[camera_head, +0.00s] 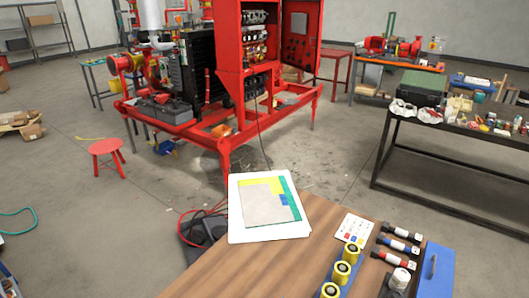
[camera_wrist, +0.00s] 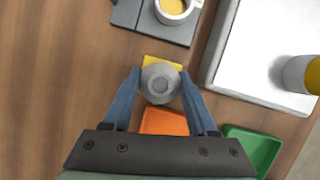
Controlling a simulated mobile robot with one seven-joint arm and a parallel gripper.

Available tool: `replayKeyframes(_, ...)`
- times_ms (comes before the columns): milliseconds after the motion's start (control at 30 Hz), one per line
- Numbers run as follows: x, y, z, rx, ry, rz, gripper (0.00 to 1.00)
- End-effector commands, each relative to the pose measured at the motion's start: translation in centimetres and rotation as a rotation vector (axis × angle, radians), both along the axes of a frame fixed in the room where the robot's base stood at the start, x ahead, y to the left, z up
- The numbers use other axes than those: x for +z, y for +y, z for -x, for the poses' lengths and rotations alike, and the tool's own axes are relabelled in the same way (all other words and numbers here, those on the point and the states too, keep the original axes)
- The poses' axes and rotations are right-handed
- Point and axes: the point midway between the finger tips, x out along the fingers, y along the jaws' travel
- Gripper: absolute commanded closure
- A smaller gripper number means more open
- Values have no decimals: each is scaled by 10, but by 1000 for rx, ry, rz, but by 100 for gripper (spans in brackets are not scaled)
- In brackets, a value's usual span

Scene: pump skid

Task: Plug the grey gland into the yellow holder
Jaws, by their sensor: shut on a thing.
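The grey gland (camera_wrist: 160,76) is a round, stepped grey piece in the middle of the wrist view, seen end-on. My gripper (camera_wrist: 160,88) is shut on it, with one blue finger on each side. A yellow piece (camera_wrist: 163,60), which looks like the yellow holder, shows just beyond the gland. The gland hides most of it, and I cannot tell whether the two touch. I do not make out my gripper or the gland in the head view.
An orange piece (camera_wrist: 165,122) lies between my fingers' bases, and a green tray (camera_wrist: 257,147) is at lower right. A cup (camera_wrist: 174,12) stands on a dark grey block (camera_wrist: 130,14). A pale tray (camera_wrist: 240,60) carries a yellow-topped cylinder. Bare wood lies left.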

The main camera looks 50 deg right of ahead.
Motion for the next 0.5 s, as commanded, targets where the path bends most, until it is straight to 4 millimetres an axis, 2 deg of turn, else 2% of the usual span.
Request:
replayKeyframes(100,0,0,0,0,0,-1,100)
replayKeyframes(133,0,0,0,0,0,-1,40)
replayKeyframes(200,0,0,0,0,0,-1,27)
replayKeyframes(300,0,0,0,0,0,-1,9)
replayKeyframes(333,0,0,0,0,0,-1,7)
replayKeyframes(500,0,0,0,0,0,-1,7)
